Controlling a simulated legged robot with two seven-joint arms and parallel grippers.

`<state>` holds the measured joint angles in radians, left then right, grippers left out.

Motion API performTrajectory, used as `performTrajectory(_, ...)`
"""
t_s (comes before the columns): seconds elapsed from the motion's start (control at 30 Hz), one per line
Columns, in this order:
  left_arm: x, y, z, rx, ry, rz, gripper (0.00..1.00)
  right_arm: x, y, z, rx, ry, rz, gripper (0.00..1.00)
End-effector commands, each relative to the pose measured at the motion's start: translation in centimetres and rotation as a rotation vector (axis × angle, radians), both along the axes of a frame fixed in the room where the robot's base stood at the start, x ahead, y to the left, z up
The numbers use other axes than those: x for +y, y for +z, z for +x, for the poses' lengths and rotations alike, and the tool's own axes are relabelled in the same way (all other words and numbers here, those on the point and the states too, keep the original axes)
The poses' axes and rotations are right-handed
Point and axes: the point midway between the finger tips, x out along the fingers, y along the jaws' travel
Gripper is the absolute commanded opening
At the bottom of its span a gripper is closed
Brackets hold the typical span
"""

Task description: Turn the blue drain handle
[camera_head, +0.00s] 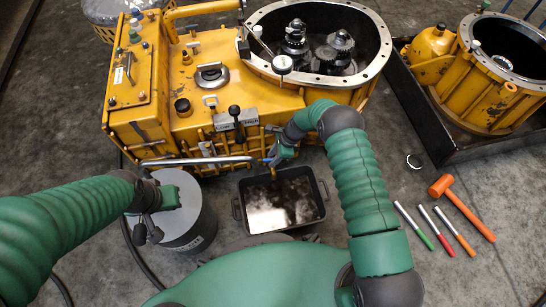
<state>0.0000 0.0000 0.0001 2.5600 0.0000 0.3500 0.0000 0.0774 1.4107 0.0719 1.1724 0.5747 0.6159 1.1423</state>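The yellow transmission housing (205,110) stands at the upper middle, its round gear chamber open. My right gripper (272,160) is at the housing's lower front, above the drain pan. A small bit of blue (277,151), likely the drain handle, shows right at its fingertips. The gripper hides most of it, and I cannot tell whether the fingers are closed on it. A dark drain pan (241,212) with dark, shiny liquid inside sits below on the floor. My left gripper (149,231) is over the lid of a grey drum, with its finger gap unclear.
The grey drum (193,226) stands left of the pan. A metal pipe (200,161) runs along the housing front. A black tray (425,128) holds another yellow housing (500,85).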

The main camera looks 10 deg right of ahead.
Motion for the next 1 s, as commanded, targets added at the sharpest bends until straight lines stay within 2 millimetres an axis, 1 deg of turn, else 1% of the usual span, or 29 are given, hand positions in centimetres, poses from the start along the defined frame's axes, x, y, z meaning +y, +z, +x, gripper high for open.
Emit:
performTrajectory(0.27, 0.0, 0.1, 0.0, 0.000, 0.000, 0.000, 0.00, 0.0, 0.2, 0.0, 0.000, 0.000, 0.001, 0.35)
performTrajectory(0.37, 0.0, 0.9, 0.0, 0.000, 0.000, 0.000, 0.00, -0.3, 1.3, 0.0, -0.002, -0.001, 0.001, 0.35)
performTrajectory(0.47, 0.0, 2.4, 0.0, 0.000, 0.000, 0.000, 0.00, -1.1, 3.6, 0.0, -0.002, -0.002, 0.001, 0.35)
performTrajectory(0.6, 0.0, 4.7, 0.0, 0.000, 0.000, 0.000, 0.00, -2.7, 7.6, -0.2, -0.002, -0.002, 0.001, 0.35)
performTrajectory(0.8, 0.0, 7.3, 0.0, 0.000, 0.000, 0.000, 0.00, -4.9, 12.6, -0.5, -0.001, -0.001, 0.001, 0.35)
performTrajectory(0.9, 0.0, 8.1, 0.0, 0.000, 0.000, 0.000, 0.00, -5.7, 14.3, -0.6, -0.001, -0.001, 0.001, 0.35)
performTrajectory(1.0, 0.0, 8.4, 0.0, 0.000, 0.000, 0.000, 0.00, -6.2, 15.2, -0.7, 0.001, -0.002, 0.001, 0.35)
